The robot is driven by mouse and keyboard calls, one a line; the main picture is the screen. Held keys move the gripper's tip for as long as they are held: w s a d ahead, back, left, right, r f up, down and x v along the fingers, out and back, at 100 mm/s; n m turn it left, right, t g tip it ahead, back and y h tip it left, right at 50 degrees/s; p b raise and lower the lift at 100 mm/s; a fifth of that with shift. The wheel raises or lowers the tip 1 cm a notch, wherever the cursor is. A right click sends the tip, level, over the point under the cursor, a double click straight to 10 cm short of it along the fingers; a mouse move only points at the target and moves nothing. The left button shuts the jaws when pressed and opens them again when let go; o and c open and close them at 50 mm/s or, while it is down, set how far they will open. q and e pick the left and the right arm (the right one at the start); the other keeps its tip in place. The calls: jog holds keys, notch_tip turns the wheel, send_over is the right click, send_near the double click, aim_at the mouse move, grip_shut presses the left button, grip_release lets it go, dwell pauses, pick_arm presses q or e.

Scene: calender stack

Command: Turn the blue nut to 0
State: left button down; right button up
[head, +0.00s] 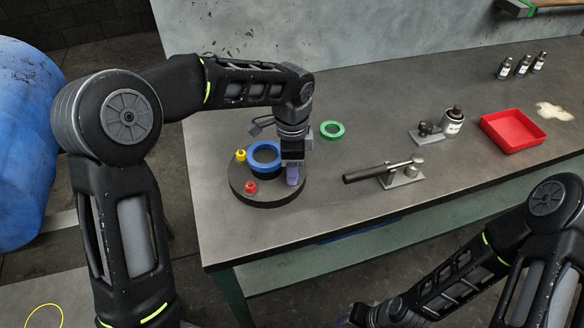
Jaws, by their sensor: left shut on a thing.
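A dark round base (264,196) stands on the near left of the bench. A yellow knob (240,155) and a red knob (250,187) sit on its left side, and a thick blue ring (264,157) lies towards its back. My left gripper (293,178) points down over the right side of the base, right of the blue ring, with its purplish fingers shut. The fingers hide what they hold, by its place the blue nut; its turn and any mark at 0 cannot be read. My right gripper (346,322) is barely in view at the bottom edge.
A green ring (332,130) lies behind the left gripper. A black-handled lever tool (375,172) is to the right. Further right are a small dark fixture (427,132), a bottle (453,121) and a red tray (512,131). Several small bottles stand at the back.

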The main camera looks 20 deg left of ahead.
pick_arm(q)
jog(key=shift+w+r+m, duration=0.1)
jog(key=shift+w+m, duration=0.05)
jog(key=shift+m, duration=1.05)
jog(key=c, duration=1.2)
grip_release()
jog(key=shift+c, duration=0.2)
notch_tip(320, 180, up, 8)
jog(key=shift+f, duration=0.15)
